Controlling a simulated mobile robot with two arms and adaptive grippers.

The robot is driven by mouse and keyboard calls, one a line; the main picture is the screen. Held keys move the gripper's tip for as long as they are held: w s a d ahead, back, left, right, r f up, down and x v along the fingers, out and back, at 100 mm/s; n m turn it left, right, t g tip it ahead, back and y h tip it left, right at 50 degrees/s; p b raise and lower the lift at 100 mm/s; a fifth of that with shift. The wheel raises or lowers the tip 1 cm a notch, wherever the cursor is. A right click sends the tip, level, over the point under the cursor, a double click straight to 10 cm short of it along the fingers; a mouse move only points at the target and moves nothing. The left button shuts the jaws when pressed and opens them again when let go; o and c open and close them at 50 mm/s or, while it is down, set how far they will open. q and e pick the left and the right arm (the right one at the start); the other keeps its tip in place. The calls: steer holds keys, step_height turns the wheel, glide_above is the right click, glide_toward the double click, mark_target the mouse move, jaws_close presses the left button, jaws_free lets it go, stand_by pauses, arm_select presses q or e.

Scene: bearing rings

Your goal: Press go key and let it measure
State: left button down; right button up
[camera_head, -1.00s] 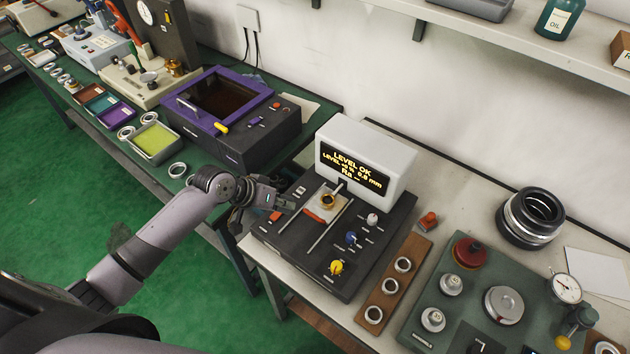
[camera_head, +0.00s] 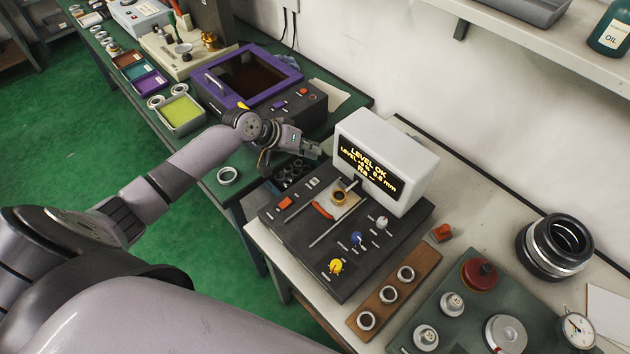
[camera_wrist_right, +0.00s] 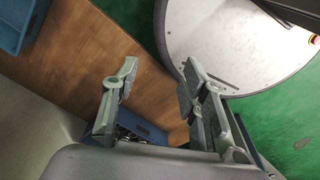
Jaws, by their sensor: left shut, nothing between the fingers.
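The measuring device (camera_head: 330,275) is a dark console with a white display box (camera_head: 405,150). Its screen (camera_head: 368,172) shows yellow text: "LEVEL OK", a level line with 0.8 mm, and "Ra --". A ring (camera_head: 339,197) sits on a pale plate, with a red-orange piece (camera_head: 322,210) beside it. An orange key (camera_head: 285,203) is at the console's left; its label is too small to read. My left gripper (camera_head: 315,150) is shut and empty, behind the key and left of the display, apart from the key. My right gripper (camera_wrist_right: 155,95) is open and empty in the right wrist view.
The console also has yellow (camera_head: 336,266), blue (camera_head: 358,238) and white (camera_head: 383,222) knobs. A wooden strip with rings (camera_head: 410,290) and a green tray (camera_head: 465,270) stand to its right. A purple-framed box (camera_head: 285,75) is on the left bench.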

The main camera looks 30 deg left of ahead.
arm_select(q)
steer(key=b, duration=0.6)
glide_above(313, 179)
step_height(313, 179, down, 7)
steer(key=shift+s+r, duration=0.1)
steer(key=shift+f+b, duration=0.6)
steer(key=shift+f, duration=0.2)
steer(key=shift+f, duration=0.45)
